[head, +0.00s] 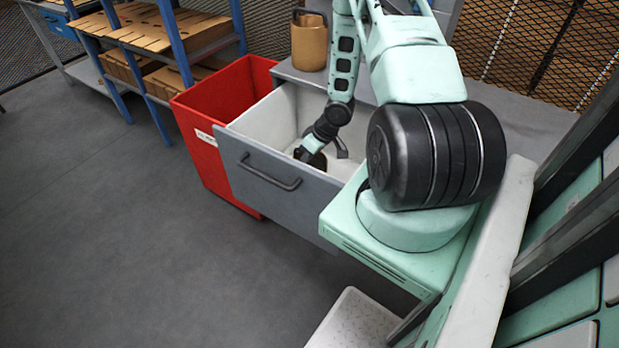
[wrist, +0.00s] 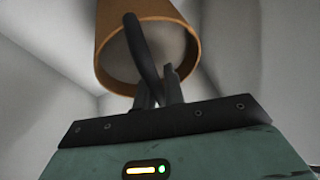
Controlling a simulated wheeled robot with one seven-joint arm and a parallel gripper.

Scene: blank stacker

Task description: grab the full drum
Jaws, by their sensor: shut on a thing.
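A tan-orange drum (wrist: 112,28) with a dark curved handle (wrist: 142,52) fills the top middle of the wrist view. Its round end shows a greyish surface inside an orange rim. My gripper (wrist: 160,88) has its two fingers close together on the handle. In the head view my gripper (head: 308,153) reaches down inside the open grey drawer (head: 262,175). The drum is mostly hidden there behind my arm and the drawer's front. A second tan drum (head: 309,46) with a dark handle stands on the grey top behind the drawer.
A red bin (head: 205,150) stands directly left of the drawer. A blue-framed shelf (head: 165,45) with cardboard boxes is at the back left. The drawer's walls surround my gripper closely. The grey floor (head: 110,230) at left is clear.

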